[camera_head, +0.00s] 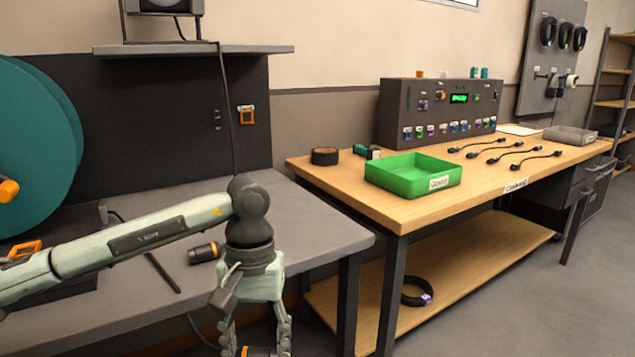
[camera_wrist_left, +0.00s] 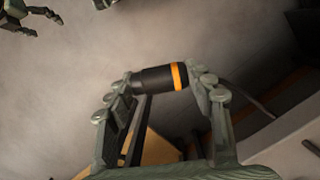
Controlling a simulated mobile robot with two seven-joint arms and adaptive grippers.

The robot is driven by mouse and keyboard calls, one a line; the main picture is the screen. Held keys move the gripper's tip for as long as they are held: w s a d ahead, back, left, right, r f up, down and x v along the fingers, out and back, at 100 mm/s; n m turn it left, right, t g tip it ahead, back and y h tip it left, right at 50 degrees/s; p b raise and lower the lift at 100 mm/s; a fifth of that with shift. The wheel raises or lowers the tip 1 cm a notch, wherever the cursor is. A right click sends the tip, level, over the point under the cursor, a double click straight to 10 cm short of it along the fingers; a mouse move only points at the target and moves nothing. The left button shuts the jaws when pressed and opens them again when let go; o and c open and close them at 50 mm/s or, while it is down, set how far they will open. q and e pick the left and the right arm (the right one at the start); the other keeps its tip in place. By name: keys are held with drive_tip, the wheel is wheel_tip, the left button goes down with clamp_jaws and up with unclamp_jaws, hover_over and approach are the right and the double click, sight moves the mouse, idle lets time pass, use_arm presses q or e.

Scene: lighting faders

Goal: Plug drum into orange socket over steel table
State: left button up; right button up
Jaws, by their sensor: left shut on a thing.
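The teal cable drum (camera_head: 40,145) stands at the left of the head view. The orange-framed socket (camera_head: 246,115) is on the dark panel above the grey steel table (camera_head: 325,232). My left gripper (camera_head: 256,343) is below and in front of the table's edge, pointing down. It is shut on a black plug with an orange band, seen whole in the left wrist view (camera_wrist_left: 158,78) and partly cut off in the head view. The plug lies crosswise between the fingers. My right gripper (camera_wrist_left: 38,20) shows at the upper left of the wrist view, fingers apart and empty.
Another black-and-orange connector (camera_head: 204,253) lies on the steel table behind my left arm. A cable (camera_head: 228,110) hangs down the panel. A wooden bench (camera_head: 430,208) at the right holds a green tray (camera_head: 385,178), a control box (camera_head: 435,112) and several short cables.

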use_arm(q)
drive_tip(key=shift+s+f+m, duration=0.35)
drive_tip(key=shift+f+m, duration=0.45)
drive_tip(key=shift+m, duration=0.1)
drive_tip(key=w+a+n, duration=0.1)
drive_tip(key=a, duration=0.8)
drive_tip(key=shift+w+r+n+p, duration=0.2)
drive_tip(key=shift+n+p, duration=0.1)
drive_tip(key=shift+p, duration=0.15)
use_arm(e)
drive_tip(key=shift+x, duration=0.95)
